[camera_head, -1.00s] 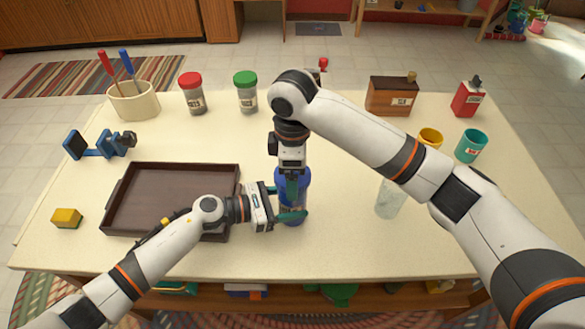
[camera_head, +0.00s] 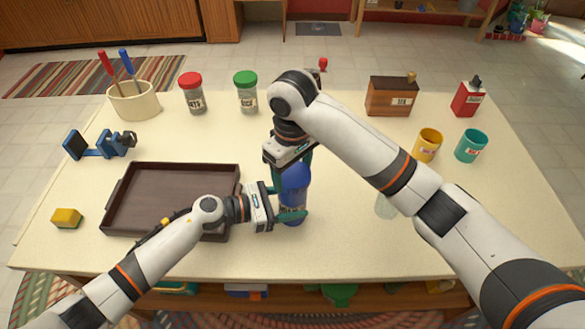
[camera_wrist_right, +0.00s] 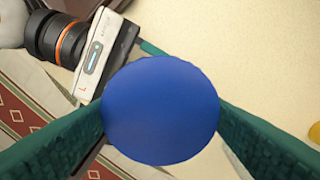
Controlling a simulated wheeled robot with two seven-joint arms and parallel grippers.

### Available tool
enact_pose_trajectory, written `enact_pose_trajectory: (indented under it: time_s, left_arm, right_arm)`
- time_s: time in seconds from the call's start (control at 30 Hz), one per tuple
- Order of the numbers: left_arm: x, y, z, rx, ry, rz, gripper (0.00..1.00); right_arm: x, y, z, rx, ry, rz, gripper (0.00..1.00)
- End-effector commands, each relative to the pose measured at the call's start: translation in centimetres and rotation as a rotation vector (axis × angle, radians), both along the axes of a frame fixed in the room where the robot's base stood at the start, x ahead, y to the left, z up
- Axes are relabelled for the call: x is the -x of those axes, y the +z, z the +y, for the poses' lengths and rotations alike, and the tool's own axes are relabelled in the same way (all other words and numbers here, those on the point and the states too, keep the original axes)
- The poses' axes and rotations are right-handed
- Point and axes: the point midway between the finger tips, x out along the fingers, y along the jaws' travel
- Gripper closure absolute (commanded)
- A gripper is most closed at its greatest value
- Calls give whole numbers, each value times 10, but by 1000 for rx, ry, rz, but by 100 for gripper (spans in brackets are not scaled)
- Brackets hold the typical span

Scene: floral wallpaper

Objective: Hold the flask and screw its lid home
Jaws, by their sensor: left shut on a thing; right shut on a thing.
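The blue flask (camera_head: 293,212) stands upright on the table near its front middle. Its rounded blue lid (camera_head: 296,176) is on top, and in the right wrist view the lid (camera_wrist_right: 160,110) fills the middle as a blue disc. My left gripper (camera_head: 291,206) is shut on the flask's body from the left, low down. My right gripper (camera_head: 298,168) comes from above and is shut on the lid, with a green finger on either side of it in the wrist view (camera_wrist_right: 160,125). I cannot tell how tightly the lid sits on the flask.
A dark brown tray (camera_head: 170,165) lies left of the flask, under my left arm. A clear glass (camera_head: 385,207) stands to the right, partly behind my right arm. Yellow (camera_head: 427,146) and teal (camera_head: 470,146) cups stand further right. Jars and a tea box stand behind.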

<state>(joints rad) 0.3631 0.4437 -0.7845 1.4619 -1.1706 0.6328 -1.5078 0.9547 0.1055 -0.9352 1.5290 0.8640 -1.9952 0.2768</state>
Motion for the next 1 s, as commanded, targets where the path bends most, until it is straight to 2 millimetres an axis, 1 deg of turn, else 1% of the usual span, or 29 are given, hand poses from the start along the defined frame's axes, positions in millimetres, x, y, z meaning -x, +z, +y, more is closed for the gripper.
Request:
enact_pose_trajectory:
  time_s: [0.03,0.1,0.2,0.3,0.5,0.53,0.6,0.63,0.9,0.97,1.0]
  left_arm:
    - [1,0,0,0,-1,0,61]
    - [1,0,0,0,-1,0,61]
    - [1,0,0,0,-1,0,61]
    - [0,0,0,-1,-1,0,61]
    - [0,0,0,-1,-1,0,61]
    - [0,0,0,-1,-1,0,61]
    - [0,0,0,-1,-1,0,61]
    - [0,0,0,-1,-1,0,61]
    - [0,0,0,-1,-1,0,61]
    - [0,0,0,-1,-1,0,61]
    - [0,0,0,-1,-1,0,61]
  right_arm:
    - [0,0,1,-3,-84,1,47]
    - [0,0,0,0,-189,-1,47]
    - [0,1,0,0,-291,-1,47]
    - [-1,1,0,0,-336,-2,47]
    - [-1,1,0,0,-340,-2,47]
    - [-1,1,0,-1,-340,-3,28]
    - [-1,1,0,-1,-339,-3,16]
    - [-1,1,0,0,-339,-2,13]
    - [0,0,0,0,-329,-2,13]
    - [-1,1,0,0,-292,-2,13]
    - [-1,1,0,0,-247,-3,13]
